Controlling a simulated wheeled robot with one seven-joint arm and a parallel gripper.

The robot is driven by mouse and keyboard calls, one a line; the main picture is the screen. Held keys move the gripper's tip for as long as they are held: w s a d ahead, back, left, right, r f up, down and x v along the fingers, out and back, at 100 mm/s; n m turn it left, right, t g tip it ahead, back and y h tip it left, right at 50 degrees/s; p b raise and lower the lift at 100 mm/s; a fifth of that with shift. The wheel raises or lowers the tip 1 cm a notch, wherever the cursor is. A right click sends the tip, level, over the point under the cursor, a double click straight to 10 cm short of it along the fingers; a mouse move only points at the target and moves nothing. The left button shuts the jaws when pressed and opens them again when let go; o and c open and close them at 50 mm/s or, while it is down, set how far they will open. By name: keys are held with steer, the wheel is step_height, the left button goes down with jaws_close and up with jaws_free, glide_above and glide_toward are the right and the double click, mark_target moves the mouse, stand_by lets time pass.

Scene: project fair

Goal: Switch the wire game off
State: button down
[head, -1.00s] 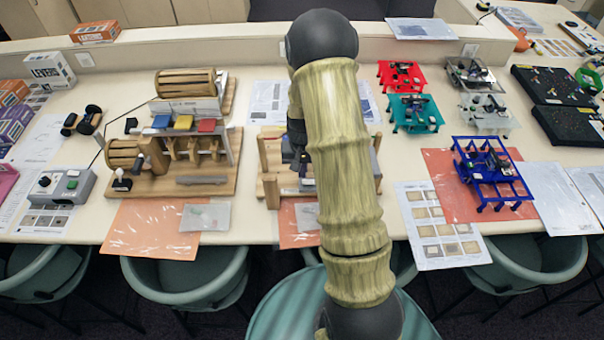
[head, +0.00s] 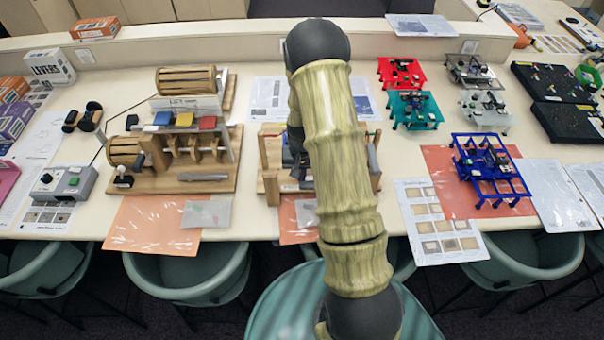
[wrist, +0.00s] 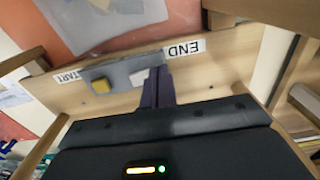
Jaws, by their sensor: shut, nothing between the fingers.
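The wire game is a wooden frame with a base (head: 270,183) at the middle of the table in the head view, mostly hidden behind my arm. The wrist view shows its wooden board (wrist: 215,75) with START and END labels. A grey switch box (wrist: 125,72) with a yellow button (wrist: 101,86) sits on the board between these labels. My gripper (wrist: 158,78) is shut and empty, its dark fingers at the box's right end beside the END label. I cannot tell whether they touch the box. The state of the switch is not clear.
Wooden uprights of the frame (wrist: 290,68) stand close around my gripper. A wooden lever machine (head: 180,180) stands on the left, with a grey control box (head: 65,182) beside it. Blue, red and teal stands (head: 490,170) are on the right.

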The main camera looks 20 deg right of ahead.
steer(key=shift+d, duration=0.1)
steer(key=shift+s+d+r, duration=0.25)
steer(key=shift+d+r, duration=0.15)
steer(key=shift+d, duration=0.2)
steer(key=shift+p, duration=0.3)
steer(key=r+p, duration=0.2)
steer(key=r, duration=0.1)
steer(key=r+p, duration=0.1)
steer(key=shift+w+a+r, duration=0.15)
steer(key=shift+a+r, duration=0.15)
steer(key=shift+a, duration=0.1)
steer(key=shift+w+a+r+b, duration=0.1)
steer(key=shift+b, duration=0.5)
step_height(320, 180, up, 9)
steer(key=a+b, duration=0.1)
steer(key=b, duration=0.1)
steer(key=shift+w+a+b, duration=0.35)
steer(key=shift+w, duration=0.1)
steer(key=shift+a, duration=0.1)
